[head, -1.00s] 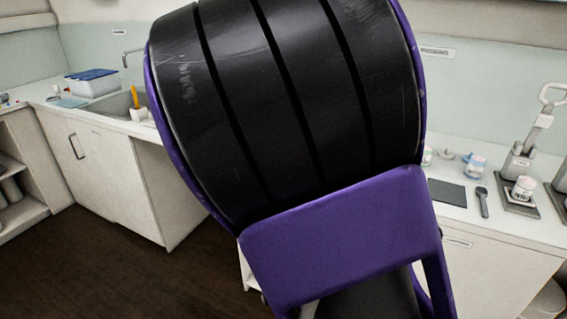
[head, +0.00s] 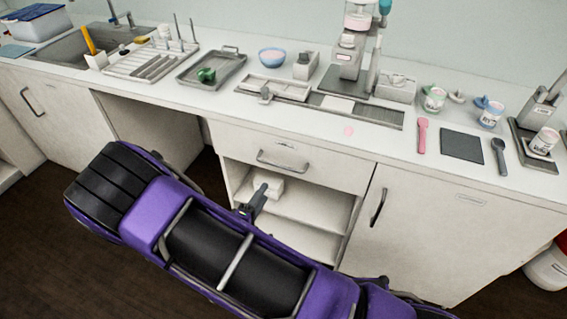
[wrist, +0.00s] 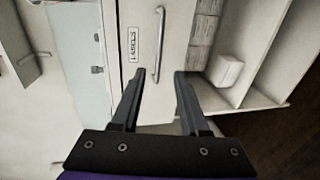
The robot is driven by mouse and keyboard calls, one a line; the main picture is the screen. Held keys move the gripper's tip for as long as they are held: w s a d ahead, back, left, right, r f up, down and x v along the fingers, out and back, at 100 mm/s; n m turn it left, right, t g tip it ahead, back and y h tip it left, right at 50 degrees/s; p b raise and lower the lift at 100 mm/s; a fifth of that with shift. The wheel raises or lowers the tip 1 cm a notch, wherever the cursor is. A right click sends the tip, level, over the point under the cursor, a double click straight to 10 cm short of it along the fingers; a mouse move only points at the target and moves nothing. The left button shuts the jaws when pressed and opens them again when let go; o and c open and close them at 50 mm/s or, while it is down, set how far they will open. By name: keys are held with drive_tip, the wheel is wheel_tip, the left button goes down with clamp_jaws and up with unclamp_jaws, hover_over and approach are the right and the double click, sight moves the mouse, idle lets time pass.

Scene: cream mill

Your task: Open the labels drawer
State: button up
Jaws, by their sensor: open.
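The labels drawer (head: 325,172) is a pale front under the worktop, and it looks shut in the head view. Its bar handle (head: 280,163) is grey. In the wrist view the drawer front (wrist: 173,32) carries a "LABELS" tag (wrist: 132,44) beside the handle (wrist: 159,45). My gripper (wrist: 159,75) is open and empty. Its fingertips point at the drawer front, one on each side of the handle's near end in the picture; I see no contact. In the head view my gripper (head: 258,197) is small, below the handle and in front of the open shelves.
Open shelves (head: 310,205) below the drawer hold a white box (head: 267,186). A cupboard door (head: 440,225) with an upright handle is to the right. The worktop (head: 235,105) above carries a sink, trays, a bowl and a press. Dark floor (head: 60,215) is clear at left.

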sight(282, 166)
drive_tip(key=x, duration=1.5)
drive_tip(key=shift+w, duration=0.25)
clamp_jaws()
idle(0.7)
